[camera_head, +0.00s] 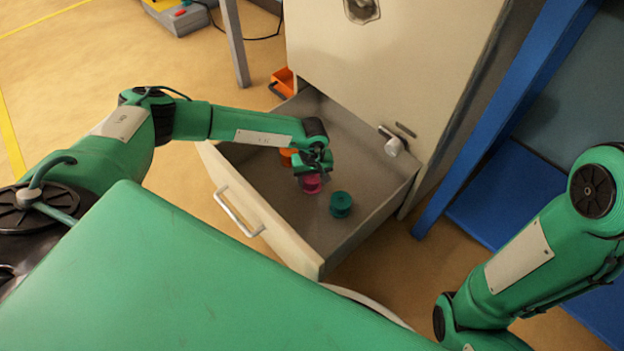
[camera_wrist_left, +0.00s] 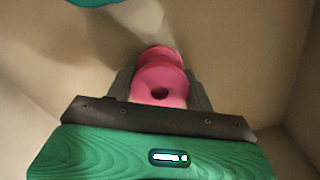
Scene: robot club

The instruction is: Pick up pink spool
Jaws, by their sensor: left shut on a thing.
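The pink spool (camera_head: 311,184) is inside the open drawer (camera_head: 371,199), under my left gripper (camera_head: 314,171). In the left wrist view the pink spool (camera_wrist_left: 160,84) sits between the two dark fingers of my left gripper (camera_wrist_left: 160,95), which are shut on it. I cannot tell whether it still touches the drawer floor. My right arm shows at the right of the head view, but its gripper is out of the frame.
A teal spool (camera_head: 341,204) stands in the drawer just right of the pink one, and its edge shows in the wrist view (camera_wrist_left: 95,2). An orange spool (camera_head: 288,155) is partly hidden behind my left arm. The drawer walls surround the gripper. A blue frame (camera_head: 505,120) stands at the right.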

